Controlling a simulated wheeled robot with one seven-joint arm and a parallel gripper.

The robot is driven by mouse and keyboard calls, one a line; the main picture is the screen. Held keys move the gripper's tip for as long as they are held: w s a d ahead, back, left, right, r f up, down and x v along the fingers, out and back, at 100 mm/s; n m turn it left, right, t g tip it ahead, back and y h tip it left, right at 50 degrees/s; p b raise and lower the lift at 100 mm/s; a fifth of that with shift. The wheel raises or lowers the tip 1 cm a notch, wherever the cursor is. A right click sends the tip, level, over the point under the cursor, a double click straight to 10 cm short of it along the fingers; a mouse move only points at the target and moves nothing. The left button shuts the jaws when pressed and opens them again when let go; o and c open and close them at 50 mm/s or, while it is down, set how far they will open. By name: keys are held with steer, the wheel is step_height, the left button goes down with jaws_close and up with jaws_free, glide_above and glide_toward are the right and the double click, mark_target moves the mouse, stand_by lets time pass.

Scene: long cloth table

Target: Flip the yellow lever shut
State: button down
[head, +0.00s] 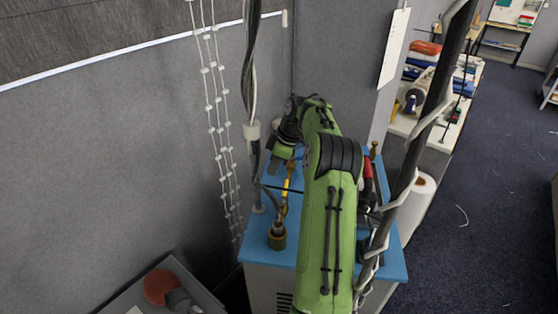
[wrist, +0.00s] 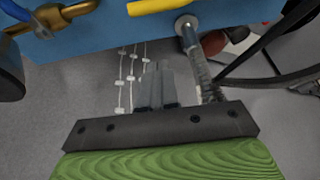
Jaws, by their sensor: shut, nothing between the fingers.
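The yellow lever (head: 287,188) is a thin yellow bar over the blue bench top, just left of my green arm in the head view. In the wrist view the yellow lever (wrist: 150,5) shows only in part at the top edge, cut off by the frame. A brass fitting (wrist: 68,14) is to its left. My gripper (wrist: 154,66) has its grey fingers together and empty, pointing toward the blue top's edge, apart from the lever in the picture. In the head view my arm hides the fingers. Whether the lever is open or shut I cannot tell.
The blue bench top (head: 257,247) carries a brass piece on a dark base (head: 278,238). A metal post with a ribbed hose (wrist: 196,52) is right of my fingers. White beaded cords (head: 221,125) hang at the left. A white paper roll (head: 419,205) is at the right.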

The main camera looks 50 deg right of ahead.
mark_target(285, 191)
steer(key=f, duration=0.1)
steer(key=s+d+f, duration=0.1)
steer(key=f, duration=0.1)
steer(key=s+f+p, duration=0.1)
steer(key=shift+d+f, duration=0.25)
steer(key=shift+f, duration=0.05)
steer(key=shift+w, duration=0.1)
steer(key=shift+f+m+b, duration=0.1)
steer(key=shift+m+b, duration=0.2)
steer(key=shift+b, duration=0.05)
